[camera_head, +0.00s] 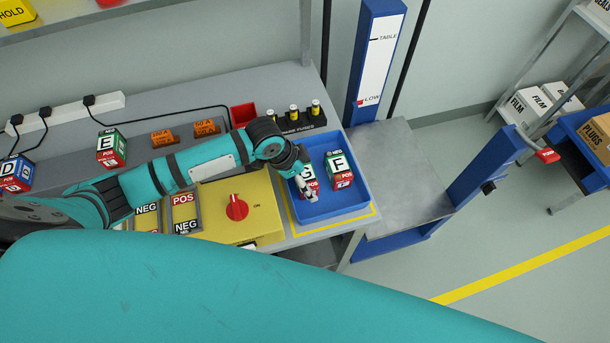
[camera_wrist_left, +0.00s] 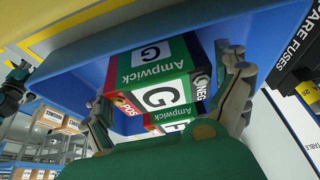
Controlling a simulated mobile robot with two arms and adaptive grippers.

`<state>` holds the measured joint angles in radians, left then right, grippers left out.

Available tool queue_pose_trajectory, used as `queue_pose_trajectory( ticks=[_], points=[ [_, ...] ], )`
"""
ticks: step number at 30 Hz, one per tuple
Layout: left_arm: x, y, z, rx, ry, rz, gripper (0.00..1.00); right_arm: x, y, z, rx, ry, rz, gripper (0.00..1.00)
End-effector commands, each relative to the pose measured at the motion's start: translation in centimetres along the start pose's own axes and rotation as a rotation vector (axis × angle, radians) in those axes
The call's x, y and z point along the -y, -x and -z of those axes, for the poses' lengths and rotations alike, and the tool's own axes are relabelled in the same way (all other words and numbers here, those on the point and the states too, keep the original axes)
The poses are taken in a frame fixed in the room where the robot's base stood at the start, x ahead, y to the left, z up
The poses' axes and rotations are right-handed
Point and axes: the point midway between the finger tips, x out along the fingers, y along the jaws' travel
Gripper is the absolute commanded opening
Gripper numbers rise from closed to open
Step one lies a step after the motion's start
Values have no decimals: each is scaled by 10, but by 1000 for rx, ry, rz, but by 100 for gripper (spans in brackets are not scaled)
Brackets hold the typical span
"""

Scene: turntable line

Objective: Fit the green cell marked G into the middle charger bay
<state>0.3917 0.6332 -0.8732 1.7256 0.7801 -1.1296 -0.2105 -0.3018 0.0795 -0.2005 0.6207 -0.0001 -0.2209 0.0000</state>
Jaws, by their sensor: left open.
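The green cell G (camera_head: 309,187) sits in the blue tray (camera_head: 350,207) on the bench, partly covered by my left gripper (camera_head: 307,183). In the left wrist view cell G (camera_wrist_left: 158,62) shows two G labels, with red POS and black NEG ends, between the two open fingers of the gripper (camera_wrist_left: 168,85). I cannot tell whether the fingers touch it. The yellow charger (camera_head: 255,217) with a red knob stands left of the tray. Two bays marked POS and NEG show, the right one (camera_head: 186,212) and another (camera_head: 147,217); my arm hides the charger's far left.
Cell F (camera_head: 339,171) stands in the tray right of G. Cells E (camera_head: 111,149) and D (camera_head: 16,173) stand at the bench's left. Spare fuses (camera_head: 298,118) and a red bin (camera_head: 243,114) are behind the tray. A grey lift platform (camera_head: 400,160) adjoins the bench's right.

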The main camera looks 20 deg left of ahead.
Motion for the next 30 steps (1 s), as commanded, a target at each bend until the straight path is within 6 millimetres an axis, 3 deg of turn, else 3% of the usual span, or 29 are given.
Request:
queue_pose_trajectory(
  ticks=[5,21,30],
  points=[
    [0,0,0,-1,-1,0,100,-2,0,-3,5,0,-3,0],
    [0,0,0,0,0,-1,31,-3,0,0,0,-1,-3,0],
    [0,2,2,-4,-1,1,31,-2,-1,1,-2,0,-2,0]
  ],
)
